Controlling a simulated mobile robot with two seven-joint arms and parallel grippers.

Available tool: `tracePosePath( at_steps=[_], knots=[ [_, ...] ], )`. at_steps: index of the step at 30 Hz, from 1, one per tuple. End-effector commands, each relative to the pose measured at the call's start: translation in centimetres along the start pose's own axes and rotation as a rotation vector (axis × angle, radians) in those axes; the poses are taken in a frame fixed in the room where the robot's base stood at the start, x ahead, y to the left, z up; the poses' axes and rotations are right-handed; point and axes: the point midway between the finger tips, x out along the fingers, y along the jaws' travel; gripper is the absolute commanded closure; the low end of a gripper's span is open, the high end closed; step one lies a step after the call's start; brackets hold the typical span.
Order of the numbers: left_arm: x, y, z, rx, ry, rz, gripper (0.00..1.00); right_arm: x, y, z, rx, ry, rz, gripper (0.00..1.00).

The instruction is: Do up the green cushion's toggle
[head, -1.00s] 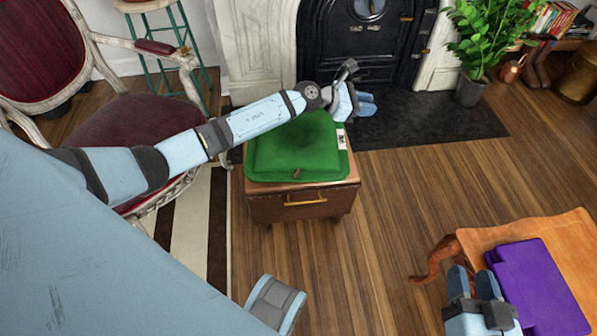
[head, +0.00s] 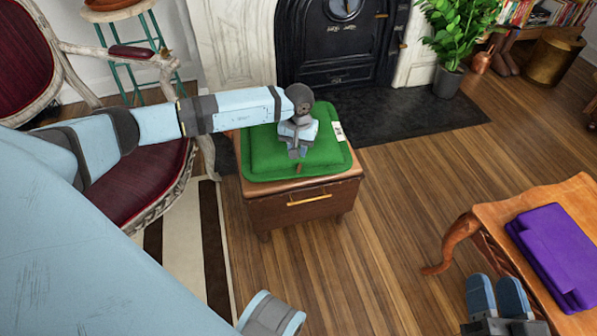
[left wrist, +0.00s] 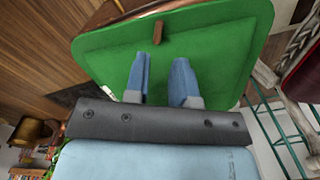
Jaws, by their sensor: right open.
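The green cushion (head: 264,158) lies on a wooden chest (head: 285,213) in the head view. Its small brown toggle (head: 299,168) sits near its front edge; it also shows in the left wrist view (left wrist: 158,32). My left gripper (head: 297,152) is over the cushion, just behind the toggle. In the left wrist view its fingers (left wrist: 161,72) are apart, with only green cloth (left wrist: 215,50) beyond them and the toggle ahead of the tips. I cannot tell whether they touch the cloth. My right gripper (head: 497,285) is open and empty at the lower right, near a small table.
A purple folded item (head: 553,250) lies on the small wooden table (head: 497,218) at right. A red armchair (head: 140,185) stands close left of the chest. The fireplace (head: 335,50) is behind. Wooden floor (head: 395,190) between chest and table is clear.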

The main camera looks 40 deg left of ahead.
Motion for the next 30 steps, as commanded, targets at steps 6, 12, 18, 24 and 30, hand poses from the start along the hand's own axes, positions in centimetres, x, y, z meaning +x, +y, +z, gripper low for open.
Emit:
tracePosePath(
  at_steps=[6, 12, 18, 24, 30],
  knots=[
    [5.3, 0.0, 0.1, -0.002, -0.003, 0.001, 0.77, 0.0, 0.4, 2.7, 0.002, -0.077, -0.008, 0.57],
    [8.2, 0.1, 0.0, -0.002, -0.001, 0.003, 0.77, -0.1, 0.6, 4.2, 0.002, -0.131, -0.014, 0.57],
    [9.2, 0.0, 0.0, -0.002, -0.002, 0.002, 0.77, -0.1, 0.6, 4.7, 0.003, -0.154, -0.017, 0.57],
    [9.3, 0.0, 0.0, -0.002, -0.001, 0.002, 0.77, -0.1, 0.6, 4.7, 0.004, -0.156, -0.018, 0.57],
    [9.3, 0.0, 0.0, -0.002, -0.001, 0.002, 1.0, -0.1, 0.6, 4.7, 0.003, -0.156, -0.017, 0.57]
  ],
)
